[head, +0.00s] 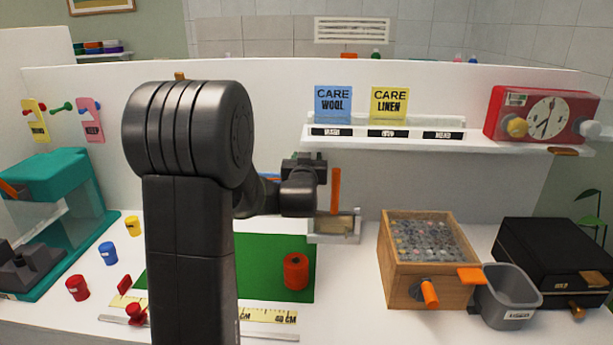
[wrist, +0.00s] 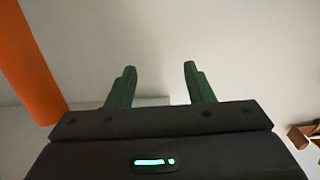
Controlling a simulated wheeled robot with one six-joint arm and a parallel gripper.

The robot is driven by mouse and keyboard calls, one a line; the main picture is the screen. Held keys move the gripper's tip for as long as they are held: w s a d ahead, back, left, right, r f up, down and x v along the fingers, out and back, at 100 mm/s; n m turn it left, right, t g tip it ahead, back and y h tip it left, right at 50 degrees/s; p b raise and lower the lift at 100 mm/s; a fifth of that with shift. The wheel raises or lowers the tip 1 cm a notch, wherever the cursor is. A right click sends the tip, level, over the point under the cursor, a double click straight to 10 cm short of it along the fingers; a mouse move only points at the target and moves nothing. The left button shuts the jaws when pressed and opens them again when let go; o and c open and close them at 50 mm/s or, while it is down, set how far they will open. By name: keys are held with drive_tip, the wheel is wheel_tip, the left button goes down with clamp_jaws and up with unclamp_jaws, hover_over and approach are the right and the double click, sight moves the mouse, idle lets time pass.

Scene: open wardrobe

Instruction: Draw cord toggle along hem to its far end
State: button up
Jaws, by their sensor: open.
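A red knob (head: 136,313) sits near the left end of a thin grey strip (head: 265,336) along the table's front edge. It may be the cord toggle; I cannot make out a hem or cord for sure. My dark arm stands in front of the strip's middle and hides part of it. My gripper (wrist: 160,72) is open and empty in the wrist view, its two green fingers apart before a plain pale surface. In the head view the wrist is raised above the back of the green mat (head: 270,250), well away from the red knob, and the fingertips are not clear.
A yellow ruler (head: 268,315) lies behind the strip. An orange upright (head: 336,190) is close beside my wrist; an orange shape (wrist: 30,70) fills the wrist view's left. A wooden box (head: 400,284) and grey bin (head: 508,297) stand right.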

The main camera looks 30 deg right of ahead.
drive_tip(key=shift+r, duration=0.75)
wheel_tip(320, 180, down, 10)
drive_tip(key=p, duration=0.1)
drive_tip(key=shift+w+a, duration=0.35)
drive_tip(key=shift+a, duration=0.1)
